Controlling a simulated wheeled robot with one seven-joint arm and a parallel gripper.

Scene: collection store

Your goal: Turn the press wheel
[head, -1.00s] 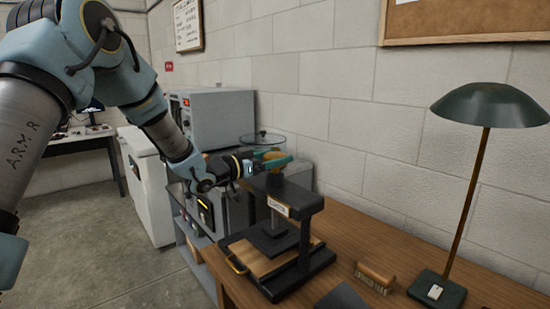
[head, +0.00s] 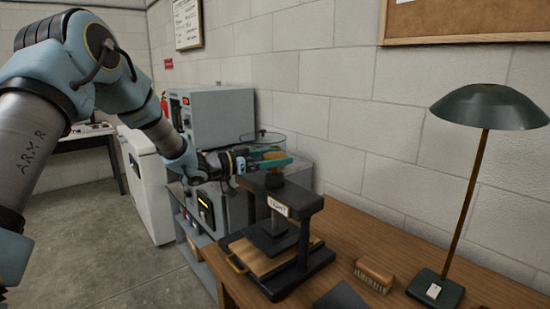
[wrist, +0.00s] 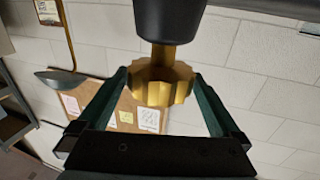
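The press wheel is a scalloped brass-yellow knob (wrist: 163,86) on a short brass stem under a dark rounded part in the wrist view. It also shows on top of the black press (head: 286,262) in the head view, as a yellow patch (head: 276,155) partly hidden by my fingers. My gripper (wrist: 160,82) has one green finger on each side of the wheel, with the tips against its rim and almost no gap. In the head view my gripper (head: 277,160) reaches the wheel level from the left. The press has a pale label and a wooden board at its base.
The press stands on a wooden table (head: 400,265). A brush (head: 374,275) and a green lamp (head: 487,107) are to its right. A grey cabinet unit (head: 222,118) stands behind my forearm at the left. A block wall runs close behind the table.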

